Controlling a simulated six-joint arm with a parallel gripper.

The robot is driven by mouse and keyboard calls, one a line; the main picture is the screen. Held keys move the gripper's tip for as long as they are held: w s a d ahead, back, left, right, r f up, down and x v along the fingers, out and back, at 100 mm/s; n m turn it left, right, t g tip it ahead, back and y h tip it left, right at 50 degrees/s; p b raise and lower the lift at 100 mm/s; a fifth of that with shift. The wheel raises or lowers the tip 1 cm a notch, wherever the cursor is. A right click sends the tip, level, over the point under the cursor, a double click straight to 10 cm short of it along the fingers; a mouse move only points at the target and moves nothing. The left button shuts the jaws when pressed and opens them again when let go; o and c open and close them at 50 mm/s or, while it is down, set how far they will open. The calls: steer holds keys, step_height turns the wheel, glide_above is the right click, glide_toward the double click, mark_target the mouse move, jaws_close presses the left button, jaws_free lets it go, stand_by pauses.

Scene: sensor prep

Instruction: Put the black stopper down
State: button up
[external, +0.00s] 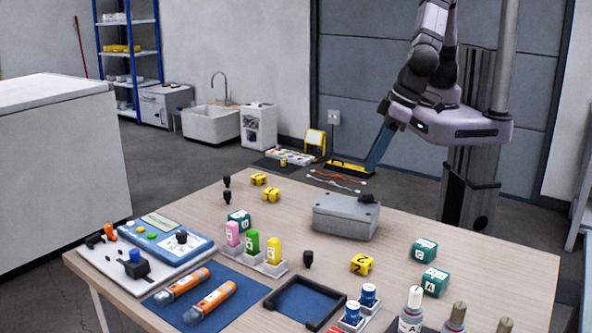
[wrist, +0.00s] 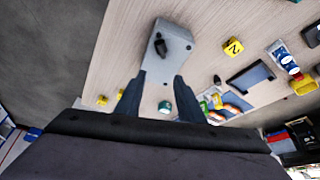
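A black stopper (external: 366,198) lies on top of the grey box (external: 345,222). The wrist view shows a black piece (wrist: 160,46) on the pale lid of that box (wrist: 175,48). Other black stoppers stand on the table: two at the back left (external: 227,181) (external: 227,197) and one near the middle (external: 308,259).
Yellow cubes (external: 271,195) and teal cubes (external: 424,250) sit around the box. Coloured bottles (external: 253,242) stand in a grey rack. A dark tray (external: 275,306) and several small bottles (external: 411,309) occupy the front.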

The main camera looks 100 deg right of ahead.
steer(key=shift+v, duration=1.25)
steer(key=s+d+f+n+g, duration=0.1)
steer(key=s+d+n+g, duration=0.1)
steer(key=d, duration=1.1)
steer(key=s+d+f+n+g+y, duration=0.1)
steer(key=s+d, duration=0.4)
steer(key=d, duration=0.8)
steer(key=shift+d+n+g, duration=0.2)
steer(key=shift+n+g, duration=0.2)
steer(key=shift+g, duration=0.2)
steer(key=shift+o, duration=0.5)
steer(key=shift+f, duration=0.1)
